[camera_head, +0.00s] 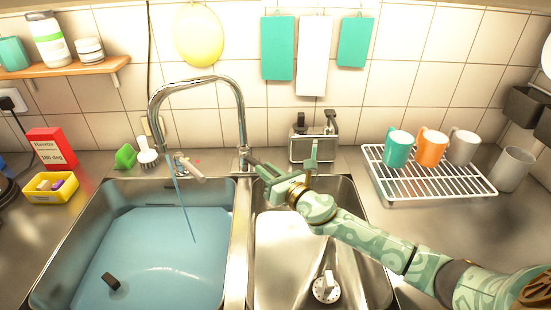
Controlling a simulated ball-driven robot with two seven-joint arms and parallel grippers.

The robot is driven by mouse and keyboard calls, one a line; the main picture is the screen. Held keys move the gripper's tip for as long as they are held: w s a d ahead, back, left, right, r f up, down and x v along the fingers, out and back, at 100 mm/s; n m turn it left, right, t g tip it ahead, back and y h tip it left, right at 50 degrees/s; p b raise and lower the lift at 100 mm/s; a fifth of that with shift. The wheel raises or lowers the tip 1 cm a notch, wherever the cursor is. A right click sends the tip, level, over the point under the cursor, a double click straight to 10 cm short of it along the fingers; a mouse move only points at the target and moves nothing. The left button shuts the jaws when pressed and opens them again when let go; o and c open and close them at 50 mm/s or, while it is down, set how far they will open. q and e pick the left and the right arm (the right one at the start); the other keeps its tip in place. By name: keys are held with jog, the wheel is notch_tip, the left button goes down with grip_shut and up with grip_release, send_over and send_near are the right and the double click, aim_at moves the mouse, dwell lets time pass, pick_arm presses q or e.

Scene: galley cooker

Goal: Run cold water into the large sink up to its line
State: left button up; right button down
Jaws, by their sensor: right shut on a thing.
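The large sink (232,215) on the left holds blue-tinted water (150,255). A stream of water (183,205) falls into it from the chrome tap (240,110), whose spout hangs over its back part. I cannot make out a fill line for certain. My right gripper (264,170) reaches in from the right, over the back of the small sink. It is shut on the tap lever (251,160) at the tap's base; its jaws partly hide the lever. A small dark block (110,282) shows in the large sink. My left gripper is out of view.
The small sink (290,245) holds a round white and metal piece (326,288). A metal caddy (315,145) stands behind it. A white rack (440,185) with several mugs is at right. A brush (147,153) and yellow tray (50,188) are at left.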

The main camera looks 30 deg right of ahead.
jog(key=a+m+h, duration=0.2)
jog(key=h, duration=0.1)
jog(key=a+m+h+p, duration=0.1)
jog(key=a+m+h, duration=0.1)
jog(key=h, duration=0.1)
jog(key=a+m+h, duration=0.1)
jog(key=m+h, duration=0.1)
jog(key=h, duration=0.1)
jog(key=shift+w+a+f, duration=0.1)
jog(key=shift+a, duration=0.3)
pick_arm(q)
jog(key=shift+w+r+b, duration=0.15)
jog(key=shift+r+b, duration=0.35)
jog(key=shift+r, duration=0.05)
pick_arm(e)
jog(key=shift+w+a+m+g+h, duration=0.15)
jog(key=shift+a+m+g+h, duration=0.3)
jog(key=shift+h, duration=0.3)
jog(key=shift+w+a+m+g+h, duration=0.15)
jog(key=shift+a+m+g+h, duration=0.25)
jog(key=shift+h, duration=0.35)
jog(key=shift+r, duration=0.2)
jog(key=c, duration=1.3)
grip_release()
jog(key=shift+f, duration=0.1)
